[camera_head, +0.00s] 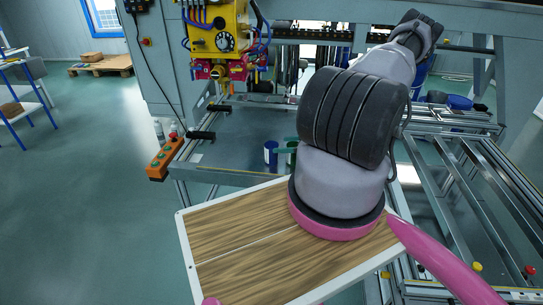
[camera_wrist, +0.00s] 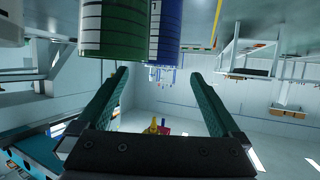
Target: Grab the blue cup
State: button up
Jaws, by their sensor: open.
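The blue cup (camera_head: 270,153) stands on the grey surface of the fixture, left of my arm. In the wrist view the blue cup (camera_wrist: 180,25) is at the top edge, partly cut off. A green cup (camera_head: 292,155) is close beside it and shows in the wrist view too (camera_wrist: 113,30). My gripper (camera_wrist: 158,75) has two teal fingers spread apart with nothing between them. Both cups appear above the fingertips in that picture. In the head view my arm hides most of the gripper; only bits of teal finger (camera_head: 283,145) show near the cups.
A wooden-topped panel (camera_head: 225,235) lies in front, below my arm. An orange button box (camera_head: 165,158) is on the left edge, with a yellow machine head (camera_head: 218,35) above. Metal rails (camera_head: 470,190) run along the right. Open floor (camera_head: 80,170) lies left.

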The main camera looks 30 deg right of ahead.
aim_at(266, 145)
jog(key=x, duration=0.7)
jog(key=shift+d, duration=0.15)
jog(key=c, duration=1.3)
